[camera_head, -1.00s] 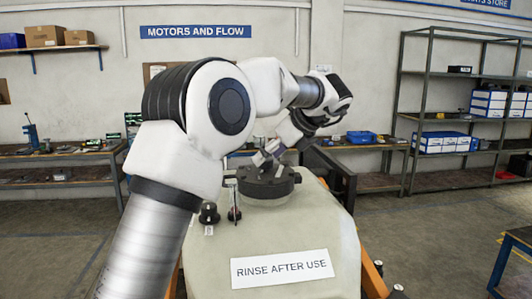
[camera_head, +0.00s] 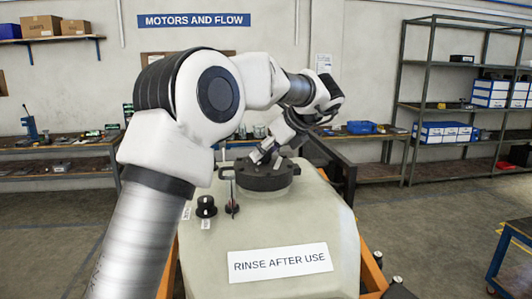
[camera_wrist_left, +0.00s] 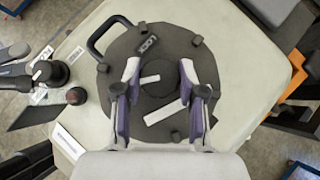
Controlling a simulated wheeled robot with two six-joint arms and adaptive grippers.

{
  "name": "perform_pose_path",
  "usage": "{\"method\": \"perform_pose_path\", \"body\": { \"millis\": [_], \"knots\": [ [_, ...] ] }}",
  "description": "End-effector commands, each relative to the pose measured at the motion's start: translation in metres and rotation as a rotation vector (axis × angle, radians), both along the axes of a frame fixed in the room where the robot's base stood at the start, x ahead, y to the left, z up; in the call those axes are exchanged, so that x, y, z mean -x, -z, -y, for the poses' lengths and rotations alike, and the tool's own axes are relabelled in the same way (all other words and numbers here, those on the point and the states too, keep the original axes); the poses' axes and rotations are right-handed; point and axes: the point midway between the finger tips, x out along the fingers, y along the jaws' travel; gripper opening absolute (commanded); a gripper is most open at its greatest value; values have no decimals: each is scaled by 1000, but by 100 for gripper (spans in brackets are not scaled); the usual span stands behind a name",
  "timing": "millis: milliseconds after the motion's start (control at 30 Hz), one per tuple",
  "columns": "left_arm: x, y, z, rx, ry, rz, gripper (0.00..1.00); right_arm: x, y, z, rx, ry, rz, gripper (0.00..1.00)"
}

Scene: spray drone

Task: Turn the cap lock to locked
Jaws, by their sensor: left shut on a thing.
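The cap (camera_head: 268,177) is a dark round lid on top of the pale tank (camera_head: 215,262). In the left wrist view the cap (camera_wrist_left: 118,48) shows a LOCK label (camera_wrist_left: 148,45) near its top edge and lugs around its rim. The cap lock (camera_wrist_left: 156,76), a dark round knob with a white line, is in the middle of the cap. The white line lies nearly level, not pointing at the label. My left gripper (camera_wrist_left: 162,88) is shut on the cap lock, one finger on each side; it also shows in the head view (camera_head: 264,155). My right gripper is out of view.
A black knob (camera_head: 206,207) and a small red-and-black switch (camera_head: 232,206) stand left of the cap. A black loop handle (camera_wrist_left: 98,36) rises beside the cap. A RINSE AFTER USE label (camera_head: 279,262) is on the tank front. Workbenches and shelves stand behind.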

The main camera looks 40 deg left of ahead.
Motion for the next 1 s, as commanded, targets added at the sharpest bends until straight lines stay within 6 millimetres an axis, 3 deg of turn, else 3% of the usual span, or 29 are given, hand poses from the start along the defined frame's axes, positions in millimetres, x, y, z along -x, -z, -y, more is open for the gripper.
{"method": "perform_pose_path", "body": {
  "millis": [500, 867, 1000],
  "knots": [
    [1, 8, -1, 2, 323, 0, 5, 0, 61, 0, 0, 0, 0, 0],
    [1, 6, -1, 2, 666, -2, 5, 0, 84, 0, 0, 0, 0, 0],
    [0, 12, -1, 1, 798, 3, 5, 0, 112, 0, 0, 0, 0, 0]
  ]
}}
